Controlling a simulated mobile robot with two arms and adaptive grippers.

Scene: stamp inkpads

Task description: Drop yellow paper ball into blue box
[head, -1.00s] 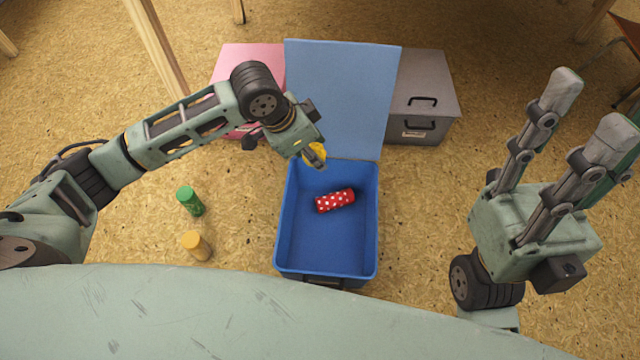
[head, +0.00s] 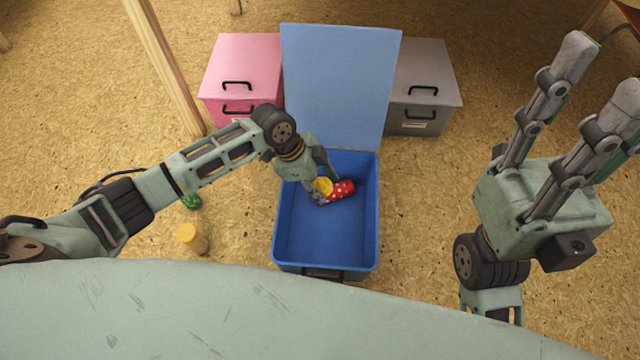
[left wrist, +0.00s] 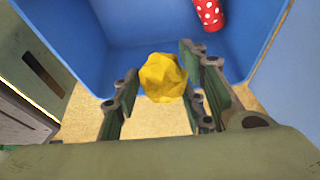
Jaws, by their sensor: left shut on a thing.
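The yellow paper ball (left wrist: 163,77) is held between the fingers of my left gripper (left wrist: 160,100), which is shut on it. In the head view the ball (head: 322,186) shows over the open blue box (head: 325,245), partly covered by my left gripper (head: 326,187). The left wrist view shows the box's blue wall (left wrist: 125,25) just beyond the ball, with floor below it. How high the ball is above the box floor I cannot tell. My right gripper (head: 606,62) is open and empty, off to the right of the box.
A red can with white dots (head: 343,188) lies in the blue box. The box's lid (head: 340,80) stands open behind it. A pink box (head: 240,70) and a grey box (head: 425,75) are closed. A yellow-orange cylinder (head: 190,238) and a green one (head: 191,202) are on the floor at left.

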